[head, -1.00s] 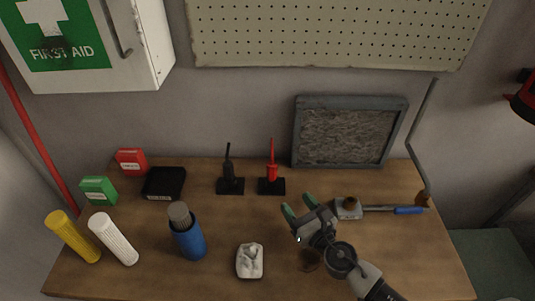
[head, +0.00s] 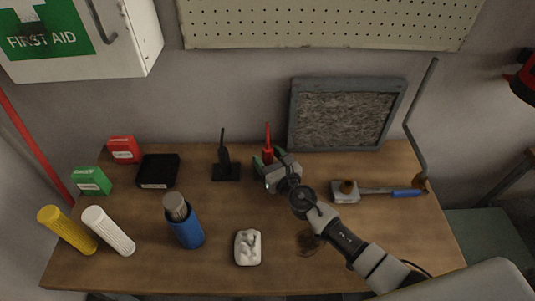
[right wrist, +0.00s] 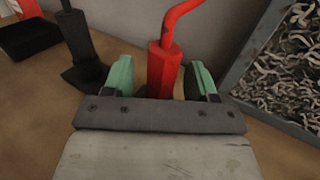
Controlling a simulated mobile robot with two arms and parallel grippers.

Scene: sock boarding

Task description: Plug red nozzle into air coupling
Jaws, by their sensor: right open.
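The red nozzle (head: 268,144) stands upright on its dark base at the back middle of the bench. In the right wrist view the red nozzle (right wrist: 164,70) rises between the two green fingertips. My right gripper (head: 266,160) is open around it, with a gap on each side (right wrist: 163,78). The air coupling may be the grey metal fitting with a brownish opening (head: 345,191) on the right, joined to a blue-handled bar. My left gripper is not in view.
A black nozzle (head: 224,158) stands on its own base just left of the red one. A framed filter panel (head: 292,115) leans at the back right.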

